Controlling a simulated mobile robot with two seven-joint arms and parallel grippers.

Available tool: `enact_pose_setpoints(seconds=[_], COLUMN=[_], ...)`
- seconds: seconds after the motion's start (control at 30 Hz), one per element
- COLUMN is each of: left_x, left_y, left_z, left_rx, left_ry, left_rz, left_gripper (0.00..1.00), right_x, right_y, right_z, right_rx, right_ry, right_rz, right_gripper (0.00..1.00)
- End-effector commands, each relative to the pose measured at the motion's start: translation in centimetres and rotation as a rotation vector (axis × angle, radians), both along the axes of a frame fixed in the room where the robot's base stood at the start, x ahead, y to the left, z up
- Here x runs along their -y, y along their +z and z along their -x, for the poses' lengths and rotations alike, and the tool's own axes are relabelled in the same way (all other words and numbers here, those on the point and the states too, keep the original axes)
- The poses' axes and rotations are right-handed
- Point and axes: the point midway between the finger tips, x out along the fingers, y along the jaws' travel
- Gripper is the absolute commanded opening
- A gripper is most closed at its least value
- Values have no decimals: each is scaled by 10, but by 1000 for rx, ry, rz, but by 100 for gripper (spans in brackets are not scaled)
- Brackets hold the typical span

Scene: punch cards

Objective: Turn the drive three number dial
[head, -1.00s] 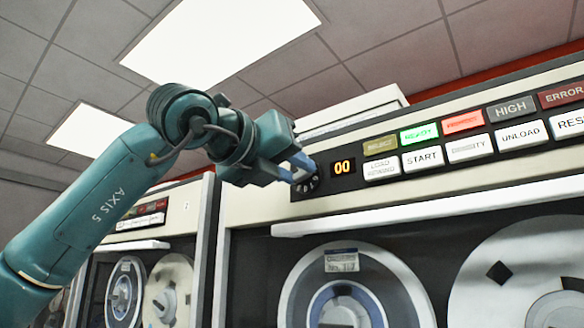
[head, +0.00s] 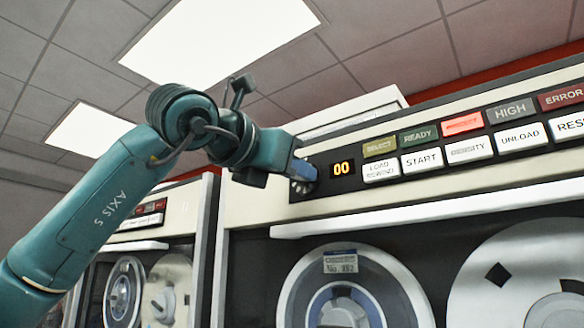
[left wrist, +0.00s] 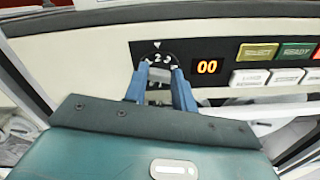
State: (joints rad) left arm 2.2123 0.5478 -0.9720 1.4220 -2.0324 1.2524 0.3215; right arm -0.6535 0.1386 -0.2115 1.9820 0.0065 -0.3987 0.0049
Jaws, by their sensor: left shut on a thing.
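The number dial (left wrist: 158,52) is a dark round dial with white figures, set in the black strip at the left end of the drive's panel. In the left wrist view the figures 2 and 3 show near the white pointer mark above it. My left gripper (left wrist: 160,82) has its blue fingers on both sides of the dial's grip and is shut on it. In the head view the gripper (head: 300,168) covers part of the dial (head: 303,186). The display (head: 342,168) beside it reads 00 in orange. My right gripper is out of view.
Right of the display is a row of lamps, with the red one (head: 463,124) lit and the READY lamp (head: 418,136) dark. White buttons, including START (head: 422,159), sit below. Tape reels (head: 355,290) lie beneath the panel. Another drive (head: 140,260) stands to the left.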

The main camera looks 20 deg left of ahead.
Motion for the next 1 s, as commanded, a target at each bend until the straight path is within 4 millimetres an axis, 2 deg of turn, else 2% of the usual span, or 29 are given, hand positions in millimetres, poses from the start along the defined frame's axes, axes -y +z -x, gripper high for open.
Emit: enact_pose_setpoints(seconds=[0.5,0.53,0.77,1.0], left_x=[0,0,0,0], left_y=[1,1,1,0], left_z=[1,1,0,1], left_rx=[12,12,10,9], left_ry=[0,0,0,0], left_rz=[-21,-21,-21,-21], left_gripper=[4,28,47,48], right_x=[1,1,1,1], right_y=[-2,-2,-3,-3], right_z=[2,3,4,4], right_rx=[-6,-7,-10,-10], right_ry=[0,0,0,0], right_rz=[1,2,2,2], right_gripper=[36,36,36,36])
